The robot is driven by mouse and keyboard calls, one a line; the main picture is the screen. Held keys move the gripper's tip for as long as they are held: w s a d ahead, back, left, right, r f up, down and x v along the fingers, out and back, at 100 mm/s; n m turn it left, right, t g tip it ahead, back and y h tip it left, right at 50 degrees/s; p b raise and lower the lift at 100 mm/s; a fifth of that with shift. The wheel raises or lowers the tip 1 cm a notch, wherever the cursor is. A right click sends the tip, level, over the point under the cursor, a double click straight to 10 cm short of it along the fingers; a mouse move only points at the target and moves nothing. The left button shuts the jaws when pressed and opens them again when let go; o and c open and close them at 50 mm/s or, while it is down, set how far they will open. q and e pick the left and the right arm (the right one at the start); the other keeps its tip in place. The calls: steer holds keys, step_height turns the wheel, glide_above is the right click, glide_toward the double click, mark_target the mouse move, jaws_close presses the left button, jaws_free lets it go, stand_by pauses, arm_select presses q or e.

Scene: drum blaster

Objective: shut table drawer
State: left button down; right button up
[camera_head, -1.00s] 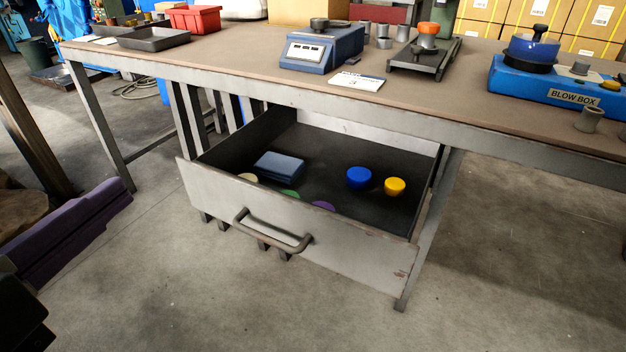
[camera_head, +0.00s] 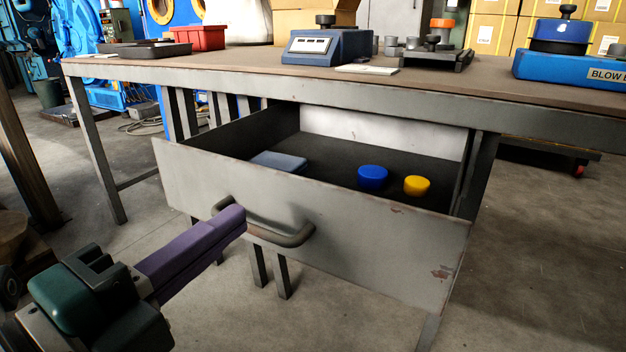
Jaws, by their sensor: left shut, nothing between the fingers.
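The grey metal table drawer (camera_head: 350,245) is pulled well out from under the table (camera_head: 330,93). Its dark curved handle (camera_head: 287,236) is on the front panel, left of the middle. My left gripper (camera_head: 238,218) comes in from the lower left, with long purple fingers shut and empty. Its fingertips overlap the left part of the handle in the picture; I cannot tell whether they touch it or the panel. My right gripper is not in view.
Inside the drawer are a blue round piece (camera_head: 372,177), a yellow one (camera_head: 416,185) and a grey-blue flat block (camera_head: 279,161). A blue scale (camera_head: 326,46), red bin (camera_head: 198,38) and blue blow box (camera_head: 575,68) stand on the tabletop. The floor right of the drawer is clear.

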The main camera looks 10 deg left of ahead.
mark_target(288, 181)
arm_select(q)
steer(key=b+x, duration=0.1)
steer(key=x, duration=0.6)
steer(key=shift+w, duration=0.1)
steer(key=shift+f, duration=0.1)
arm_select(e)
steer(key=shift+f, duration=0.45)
